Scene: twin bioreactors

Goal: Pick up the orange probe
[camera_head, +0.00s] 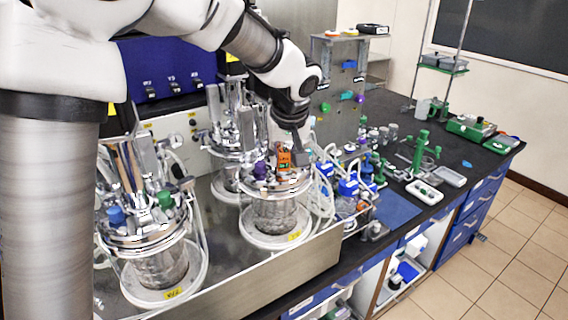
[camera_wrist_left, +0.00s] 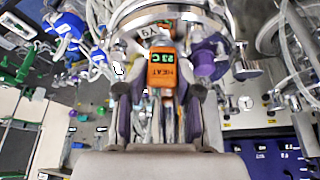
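The orange probe (camera_head: 284,157) has an orange head and stands on top of the right-hand glass bioreactor (camera_head: 272,215) in the head view. My left gripper (camera_head: 301,157) is above the bioreactor lid, beside the probe. In the wrist view the left gripper (camera_wrist_left: 160,92) is open, one finger on each side of the probe's line, with gaps visible. The probe's lower part is hidden among the lid fittings. My right gripper is not in view.
A purple cap (camera_wrist_left: 203,64) stands close to the probe, with metal fittings and tubes crowding the lid. Another bioreactor (camera_head: 160,265) stands at the left. Blue-capped bottles (camera_head: 348,187) stand to the right. A steel tray wall (camera_head: 290,270) runs along the front.

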